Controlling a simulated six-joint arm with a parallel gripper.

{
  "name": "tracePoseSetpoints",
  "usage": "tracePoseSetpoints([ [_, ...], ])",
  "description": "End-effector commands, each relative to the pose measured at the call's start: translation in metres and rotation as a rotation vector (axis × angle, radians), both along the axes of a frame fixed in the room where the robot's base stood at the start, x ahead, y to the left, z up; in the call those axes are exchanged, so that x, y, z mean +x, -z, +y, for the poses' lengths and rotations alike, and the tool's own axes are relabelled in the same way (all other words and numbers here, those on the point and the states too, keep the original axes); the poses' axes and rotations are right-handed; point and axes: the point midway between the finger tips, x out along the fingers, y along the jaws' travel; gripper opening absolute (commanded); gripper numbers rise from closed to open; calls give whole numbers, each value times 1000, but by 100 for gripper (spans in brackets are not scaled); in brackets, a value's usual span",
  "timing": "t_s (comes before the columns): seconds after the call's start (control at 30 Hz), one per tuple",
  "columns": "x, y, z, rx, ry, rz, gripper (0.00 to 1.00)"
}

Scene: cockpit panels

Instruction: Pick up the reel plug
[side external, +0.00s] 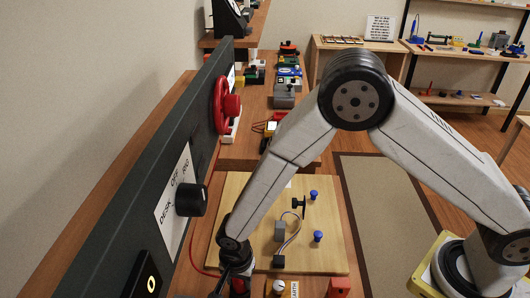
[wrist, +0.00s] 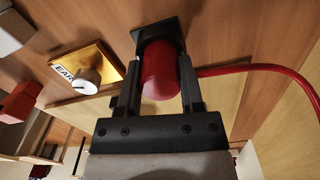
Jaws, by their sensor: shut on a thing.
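The reel plug (wrist: 160,72) is a red cylinder in the wrist view, with a red cable (wrist: 250,69) running off to the right. My gripper (wrist: 160,90) has one black finger on each side of it and is shut on it. The plug's far end meets a black square block (wrist: 155,32); I cannot tell whether it is seated in the block or just in front. In the side view, my gripper (side external: 235,283) is at the bottom edge, with a bit of the red plug (side external: 238,287) showing below it.
A brass plate (wrist: 88,68) marked EARTH with a pale knob is left of the plug. A red block (side external: 338,288) sits to the right. A wooden board (side external: 330,258) with blue pegs lies behind my gripper. A dark upright panel (side external: 130,195) with knobs and a red wheel stands left.

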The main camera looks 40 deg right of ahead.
Motion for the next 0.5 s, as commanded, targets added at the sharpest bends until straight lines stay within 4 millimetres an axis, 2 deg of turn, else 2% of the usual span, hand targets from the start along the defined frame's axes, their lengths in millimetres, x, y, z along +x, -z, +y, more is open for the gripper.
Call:
tracePoseSetpoints([
  [0.27,0,-7,0,1,0,-1,0],
  [0.5,1,-30,0,1,0,-4,0],
])
